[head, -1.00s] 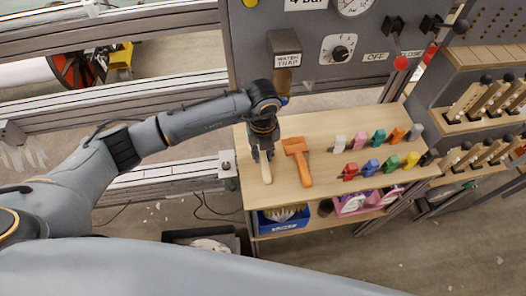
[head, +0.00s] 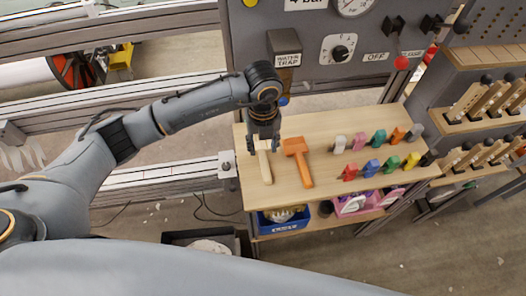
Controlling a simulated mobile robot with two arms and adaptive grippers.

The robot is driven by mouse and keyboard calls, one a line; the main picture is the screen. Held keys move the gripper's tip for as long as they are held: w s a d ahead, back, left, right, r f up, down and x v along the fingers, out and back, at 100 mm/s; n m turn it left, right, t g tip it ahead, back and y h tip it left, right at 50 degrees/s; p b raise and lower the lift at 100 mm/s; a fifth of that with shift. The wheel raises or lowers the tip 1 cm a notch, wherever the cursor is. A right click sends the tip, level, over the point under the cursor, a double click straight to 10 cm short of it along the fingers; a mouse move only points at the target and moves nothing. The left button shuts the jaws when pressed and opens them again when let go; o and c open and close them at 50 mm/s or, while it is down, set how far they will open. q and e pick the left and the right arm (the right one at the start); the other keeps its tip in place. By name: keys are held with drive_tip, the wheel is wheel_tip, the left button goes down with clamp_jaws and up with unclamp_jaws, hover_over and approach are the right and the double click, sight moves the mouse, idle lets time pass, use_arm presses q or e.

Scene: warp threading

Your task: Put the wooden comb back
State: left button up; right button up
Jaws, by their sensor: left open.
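A pale wooden comb (head: 264,168) with a T-shaped outline lies on the wooden shelf (head: 330,196), its handle pointing toward the front edge. My left gripper (head: 263,148) is open just above the head end of the comb, with one finger on each side of it in the picture. Whether the fingers touch it cannot be told. An orange tool of similar shape (head: 299,160) lies just to the right of the comb. My right gripper is not in view.
Several coloured clips (head: 372,167) stand in two rows on the right of the shelf. A blue bin (head: 284,219) and pink items (head: 355,203) sit below. A grey panel with a gauge (head: 352,5) rises behind. Wooden-handled tools (head: 468,100) sit in racks at right.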

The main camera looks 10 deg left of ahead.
sight(263, 156)
use_arm(q)
wheel_tip(263, 156, up, 8)
drive_tip(key=shift+f, duration=0.2)
idle(0.4)
